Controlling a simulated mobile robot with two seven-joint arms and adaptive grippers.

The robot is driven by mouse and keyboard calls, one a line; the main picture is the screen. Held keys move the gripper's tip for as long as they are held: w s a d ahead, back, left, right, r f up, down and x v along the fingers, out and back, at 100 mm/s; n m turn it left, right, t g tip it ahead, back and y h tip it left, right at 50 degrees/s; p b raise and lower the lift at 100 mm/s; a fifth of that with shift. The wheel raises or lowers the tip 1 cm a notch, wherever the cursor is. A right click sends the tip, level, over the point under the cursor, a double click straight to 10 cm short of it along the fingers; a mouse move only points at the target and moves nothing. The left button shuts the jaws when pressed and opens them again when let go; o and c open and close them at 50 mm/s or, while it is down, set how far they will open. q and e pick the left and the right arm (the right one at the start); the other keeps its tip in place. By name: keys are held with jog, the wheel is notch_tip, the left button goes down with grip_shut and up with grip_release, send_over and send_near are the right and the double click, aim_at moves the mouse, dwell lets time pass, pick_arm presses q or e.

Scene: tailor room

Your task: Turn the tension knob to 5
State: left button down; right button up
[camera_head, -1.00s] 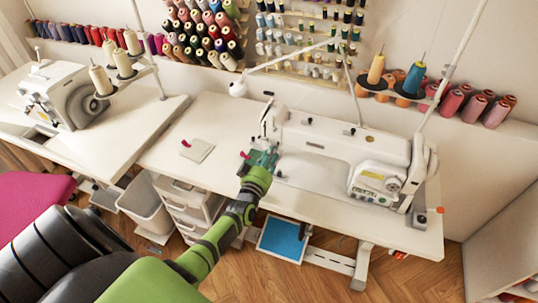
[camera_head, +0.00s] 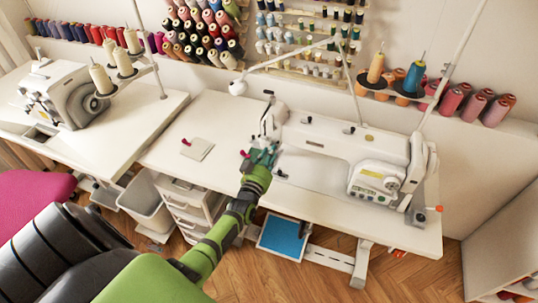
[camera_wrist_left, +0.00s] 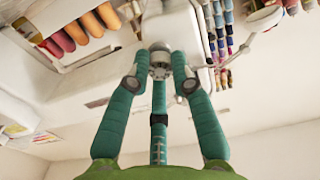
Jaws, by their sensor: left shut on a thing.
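The white sewing machine (camera_head: 345,150) stands on the white table, with its head at the left end. My left gripper (camera_head: 262,152) is at the front of the machine's head, reaching up from the lower left. In the left wrist view, the green fingers of my left gripper (camera_wrist_left: 160,68) close around a small round grey metal knob (camera_wrist_left: 160,58), the tension knob. The number on the knob is too small to read. My right gripper is not in view.
A pincushion on a white square (camera_head: 198,149) lies on the table left of the gripper. A second machine (camera_head: 70,95) stands on the left table (camera_head: 150,110). Thread cones on a stand (camera_head: 385,80) rise behind the machine. A lamp arm (camera_head: 290,62) hangs over the table.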

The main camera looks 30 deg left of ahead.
pick_arm(q)
jog(key=shift+f, duration=0.1)
jog(key=c, duration=1.1)
grip_release()
jog(key=v, duration=1.2)
